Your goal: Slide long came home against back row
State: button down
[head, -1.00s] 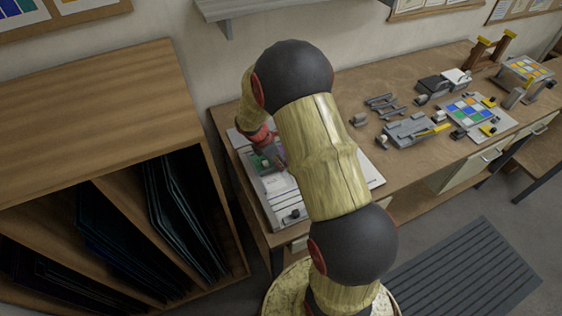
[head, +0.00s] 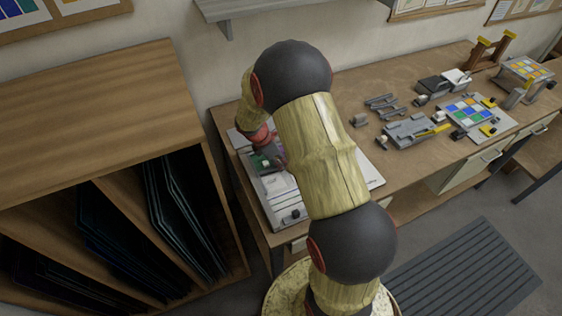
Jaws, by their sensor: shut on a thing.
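The pale work board (head: 370,173) lies on the left end of the bench, partly behind my arm. My gripper (head: 270,158) is low over the board's back left part, small and half hidden by my own wrist and arm. It is shut on what appears to be the long came, but the held part is too small and covered to make out. A dark green piece (head: 257,162) lies on the board right beside the fingers. Grey and white strips (head: 275,186) lie in front of it. I cannot tell whether the came touches the back row.
A wooden rack (head: 100,80) with dark sheets stands close on the left. Grey fixtures (head: 408,130), a coloured glass panel (head: 468,113) and several small holders stand on the bench (head: 345,160) to the right. A shelf (head: 290,5) hangs above.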

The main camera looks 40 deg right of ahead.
jog(key=shift+w+r, duration=0.1)
jog(key=shift+w, duration=0.05)
jog(key=c, duration=1.7)
grip_release()
jog(key=shift+c, duration=0.2)
jog(key=shift+o, duration=0.4)
jog(key=shift+r+p, duration=3.05)
jog(key=shift+r, duration=0.4)
